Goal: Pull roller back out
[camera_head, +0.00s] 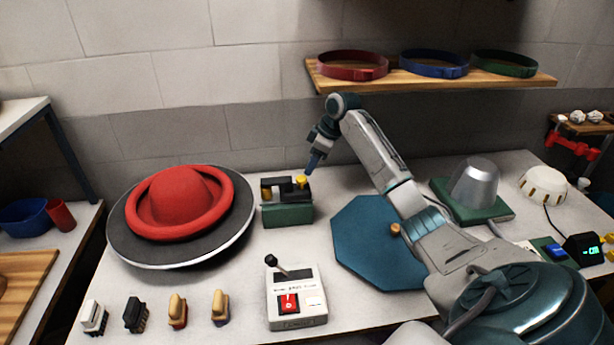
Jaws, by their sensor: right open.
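A small device with a black body and yellow parts, perhaps the roller unit (286,189), sits on a green block (288,215) at the back middle of the table. My right gripper (313,166) points down just above and right of its yellow knob (301,181). The gripper is open; its fingers are small in view, and I cannot tell whether they touch the knob. A red hat (180,195) with a raised, rolled brim lies on a round dark plate (125,240) to the left of the device. My left gripper is not in view.
A white control box (296,300) with a lever and red switch stands at the front middle. Several brushes (178,310) stand front left. A blue octagonal mat (360,245) lies under my right arm. A metal dome (475,183) stands right. A shelf (430,80) with hat bands hangs above.

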